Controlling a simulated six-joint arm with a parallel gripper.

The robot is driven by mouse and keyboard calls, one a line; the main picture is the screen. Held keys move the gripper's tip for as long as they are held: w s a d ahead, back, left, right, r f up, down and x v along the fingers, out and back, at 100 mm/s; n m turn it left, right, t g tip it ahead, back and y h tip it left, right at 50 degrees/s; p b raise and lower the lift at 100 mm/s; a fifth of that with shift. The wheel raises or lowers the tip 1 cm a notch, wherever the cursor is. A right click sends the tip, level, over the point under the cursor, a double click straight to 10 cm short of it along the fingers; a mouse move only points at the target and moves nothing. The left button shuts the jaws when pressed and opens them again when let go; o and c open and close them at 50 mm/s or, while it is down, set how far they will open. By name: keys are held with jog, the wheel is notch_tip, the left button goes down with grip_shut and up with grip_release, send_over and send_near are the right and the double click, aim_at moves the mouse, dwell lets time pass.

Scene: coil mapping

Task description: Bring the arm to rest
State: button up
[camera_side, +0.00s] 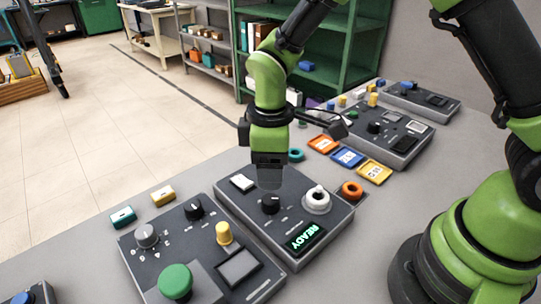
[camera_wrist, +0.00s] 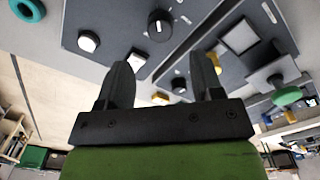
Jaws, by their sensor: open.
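My gripper (camera_side: 268,182) points down above the middle control panel (camera_side: 290,182) in the side view, close to its black knob (camera_side: 270,203). Its two fingers are apart with nothing between them in the wrist view (camera_wrist: 166,78). The panel's lit display (camera_side: 305,239) reads READY in green. A white ring-shaped coil (camera_side: 317,201) sits around a pale post on the panel's right part. An orange coil (camera_side: 352,190) lies just off the panel's right edge, and a teal coil (camera_side: 296,154) lies behind it. The gap between gripper and panel is hard to judge.
A front panel (camera_side: 204,250) carries a large green button (camera_side: 175,281) and a yellow knob (camera_side: 223,233). Orange, blue and yellow trays (camera_side: 374,172) lie behind the orange coil. Another panel (camera_side: 385,135) stands farther back.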

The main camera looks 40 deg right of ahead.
jog(key=shift+r, duration=1)
jog(key=s+d+r+m+t+y, duration=0.1)
jog(key=s+d+r+m+t, duration=0.15)
jog(key=r, duration=0.35)
jog(key=s+d+r+m+t, duration=0.1)
jog(key=s+d+r+m, duration=0.2)
jog(key=r, duration=0.4)
jog(key=s+d+r+m+t+y, duration=0.1)
jog(key=s+d+r+m+t, duration=0.1)
jog(key=s+m, duration=0.6)
notch_tip(320, 180, up, 2)
jog(key=s+t, duration=0.1)
jog(key=s, duration=0.2)
jog(key=shift+r+t, duration=0.15)
jog(key=shift+t, duration=0.2)
